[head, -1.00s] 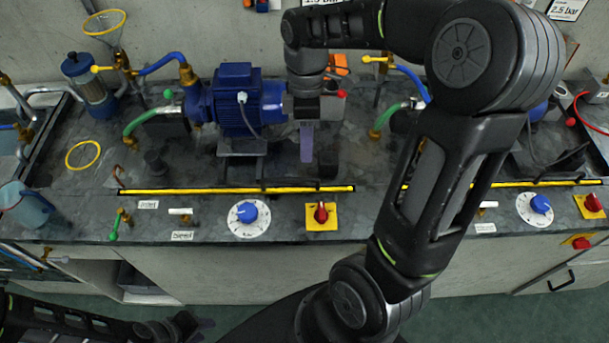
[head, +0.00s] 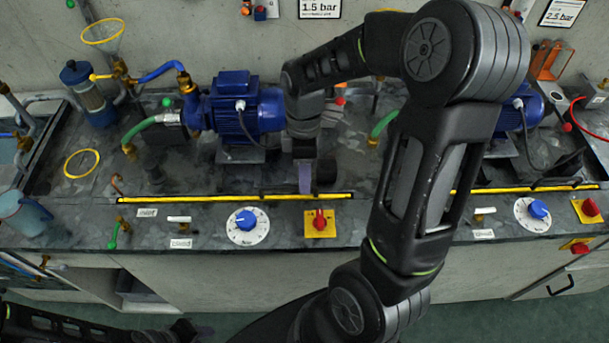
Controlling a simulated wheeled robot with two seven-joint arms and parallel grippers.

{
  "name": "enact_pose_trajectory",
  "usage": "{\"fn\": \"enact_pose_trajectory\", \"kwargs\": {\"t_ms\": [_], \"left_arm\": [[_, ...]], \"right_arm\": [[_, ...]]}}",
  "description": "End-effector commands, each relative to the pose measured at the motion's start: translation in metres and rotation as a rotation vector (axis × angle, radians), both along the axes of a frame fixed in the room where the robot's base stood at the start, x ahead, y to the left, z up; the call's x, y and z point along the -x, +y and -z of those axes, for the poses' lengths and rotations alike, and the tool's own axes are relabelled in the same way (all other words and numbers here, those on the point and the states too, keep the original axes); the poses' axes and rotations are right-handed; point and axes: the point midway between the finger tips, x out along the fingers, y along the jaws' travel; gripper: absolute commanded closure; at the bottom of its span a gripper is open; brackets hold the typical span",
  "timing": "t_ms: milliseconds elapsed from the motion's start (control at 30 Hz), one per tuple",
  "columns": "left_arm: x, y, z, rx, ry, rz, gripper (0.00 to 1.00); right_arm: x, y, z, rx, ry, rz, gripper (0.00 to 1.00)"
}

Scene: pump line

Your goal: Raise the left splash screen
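The left splash screen shows as a long yellow-edged bar (head: 215,199) along the front of the left pump bay, low at the bench top. A thin dark handle rail sits on the bar near its right end. My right gripper (head: 305,180) points down just above and behind that rail, with a pale finger ending close to it. Whether it touches the rail is unclear, and its finger gap is hidden. My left gripper (head: 192,331) is at the bottom left edge, dark and only partly visible, away from the bench top.
The blue left pump (head: 236,110) stands behind the bar. A blue dial (head: 245,220) and a red switch (head: 320,222) sit on the panel in front. The right bay's yellow bar (head: 530,188) is partly behind my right arm. A funnel (head: 103,35) stands back left.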

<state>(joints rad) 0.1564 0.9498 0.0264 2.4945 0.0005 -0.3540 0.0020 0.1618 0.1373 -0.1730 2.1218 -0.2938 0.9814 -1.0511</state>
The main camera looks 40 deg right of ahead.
Motion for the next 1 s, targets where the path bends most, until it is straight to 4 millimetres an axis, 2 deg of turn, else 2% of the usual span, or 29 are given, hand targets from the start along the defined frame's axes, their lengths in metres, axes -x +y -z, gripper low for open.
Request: {"fn": "enact_pose_trajectory", "kwargs": {"t_ms": [333,733,1000], "left_arm": [[0.0002,0.0,-0.0002,0.0,0.0,0.0,0.69],[0.0002,0.0,-0.0002,0.0,0.0,0.0,0.69],[0.0001,0.0001,-0.0003,0.0,0.0,0.0,0.69]], "right_arm": [[0.0009,0.0007,0.0062,0.001,-0.001,0.0,0.67],[0.0008,0.0007,0.0059,0.001,-0.001,0.0,0.99],[0.0008,0.0007,0.0058,0.001,-0.001,0.0,1.0]]}}
